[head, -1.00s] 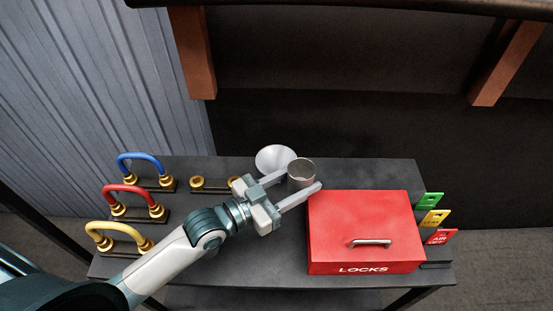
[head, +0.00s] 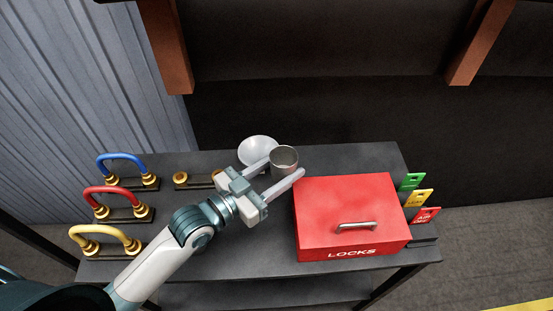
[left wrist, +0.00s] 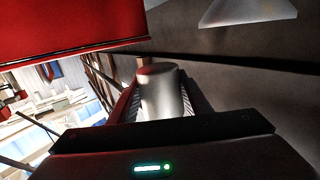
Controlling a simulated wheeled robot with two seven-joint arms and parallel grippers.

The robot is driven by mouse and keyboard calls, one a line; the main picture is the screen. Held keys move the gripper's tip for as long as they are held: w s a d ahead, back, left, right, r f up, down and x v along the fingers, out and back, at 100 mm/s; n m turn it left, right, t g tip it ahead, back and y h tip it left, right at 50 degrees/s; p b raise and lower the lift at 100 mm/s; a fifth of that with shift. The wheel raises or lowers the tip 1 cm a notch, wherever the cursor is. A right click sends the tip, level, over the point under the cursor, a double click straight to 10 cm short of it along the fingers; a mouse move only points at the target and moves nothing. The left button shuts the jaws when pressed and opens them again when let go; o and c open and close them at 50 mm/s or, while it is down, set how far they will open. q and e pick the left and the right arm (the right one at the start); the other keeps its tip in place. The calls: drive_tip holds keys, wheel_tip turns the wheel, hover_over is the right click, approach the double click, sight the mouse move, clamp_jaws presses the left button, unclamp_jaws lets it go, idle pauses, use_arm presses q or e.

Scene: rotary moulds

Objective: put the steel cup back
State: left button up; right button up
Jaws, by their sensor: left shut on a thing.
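The steel cup (head: 284,162) is a grey metal cylinder with its open top up, between the fingers of my left gripper (head: 283,168). The gripper is shut on it, just behind the red box's left back corner. In the left wrist view the cup (left wrist: 162,95) stands between the two fingers. I cannot tell whether its base touches the bench. My right gripper is not in view.
A white bowl (head: 258,151) sits close left of the cup. The red LOCKS box (head: 345,205) is at the right on the dark bench (head: 360,158). Blue (head: 122,157), red (head: 114,192) and yellow (head: 104,231) shackles stand at the left. Coloured tags (head: 420,197) line the right edge.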

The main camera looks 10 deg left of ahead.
use_arm(q)
drive_tip(key=shift+s+a+r+n+t+y, duration=0.3)
drive_tip(key=shift+r+n+t+y, duration=0.2)
drive_tip(key=shift+r+n+y, duration=0.1)
drive_tip(key=s+a+n+t+y+b, duration=0.1)
drive_tip(key=s+a+n+y, duration=0.3)
drive_tip(key=a+y, duration=0.5)
drive_tip(key=shift+a+r+n+t, duration=0.15)
drive_tip(key=shift+a+n+t, duration=0.65)
drive_tip(key=shift+a+n, duration=0.35)
